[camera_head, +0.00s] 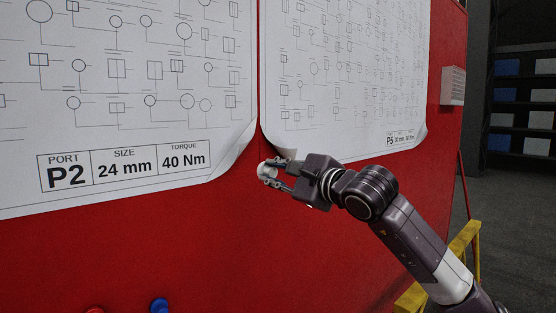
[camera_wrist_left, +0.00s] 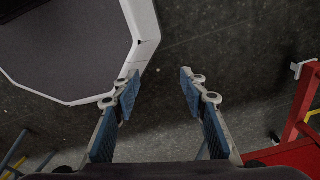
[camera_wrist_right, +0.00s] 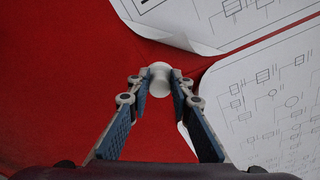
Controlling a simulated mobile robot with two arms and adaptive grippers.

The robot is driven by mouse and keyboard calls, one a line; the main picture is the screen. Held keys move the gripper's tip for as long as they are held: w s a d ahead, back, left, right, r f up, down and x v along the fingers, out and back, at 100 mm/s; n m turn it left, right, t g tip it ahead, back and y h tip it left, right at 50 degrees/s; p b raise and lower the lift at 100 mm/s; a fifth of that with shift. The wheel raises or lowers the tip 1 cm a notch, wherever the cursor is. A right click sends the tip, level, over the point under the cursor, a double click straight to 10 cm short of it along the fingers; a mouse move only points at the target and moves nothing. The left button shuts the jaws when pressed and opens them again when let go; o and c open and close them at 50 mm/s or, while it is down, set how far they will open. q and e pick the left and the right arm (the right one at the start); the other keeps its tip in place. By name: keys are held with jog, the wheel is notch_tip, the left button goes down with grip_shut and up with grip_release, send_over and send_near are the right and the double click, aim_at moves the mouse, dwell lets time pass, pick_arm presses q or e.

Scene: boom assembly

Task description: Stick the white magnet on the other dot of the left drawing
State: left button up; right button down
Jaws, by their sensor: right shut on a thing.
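The left drawing (camera_head: 130,130), marked P2, is a white sheet on a red board, with its lower right corner curled away. My right gripper (camera_head: 269,174) is shut on the white magnet (camera_head: 263,167), just right of and below that curled corner. The right wrist view shows the magnet (camera_wrist_right: 160,76) between my right fingertips (camera_wrist_right: 160,90), over bare red board, with the curled corner (camera_wrist_right: 195,44) above it. I cannot tell whether the magnet touches the board. No dot can be made out on the left drawing. My left gripper (camera_wrist_left: 157,84) is open and empty, above the floor.
The right drawing (camera_head: 345,75), marked P5, hangs beside the left one and its lower corners curl. A blue magnet (camera_head: 159,305) and a red one (camera_head: 95,310) sit low on the red board (camera_head: 220,255). A yellow frame (camera_head: 465,238) stands at the right.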

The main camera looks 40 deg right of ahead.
jog(key=shift+w+d+r+h+p, duration=0.3)
jog(key=shift+r+p, duration=0.1)
jog(key=shift+r, duration=0.15)
jog(key=shift+w+d+r+h+p, duration=0.25)
jog(key=shift+r+p, duration=0.1)
jog(key=shift+r, duration=0.2)
jog(key=shift+w+a+f+p, duration=0.15)
jog(key=shift+w+p, duration=0.85)
jog(key=shift+w, duration=0.65)
jog(key=shift+w+a+r+p, duration=0.15)
jog(key=shift+w+p, duration=0.8)
jog(key=shift+w, duration=0.65)
jog(key=shift+w+a+f+p, duration=0.15)
jog(key=shift+w+p, duration=0.85)
jog(key=shift+w, duration=0.65)
jog(key=shift+w, duration=0.1)
jog(key=c, duration=1.7)
grip_release()
jog(key=shift+o, duration=0.2)
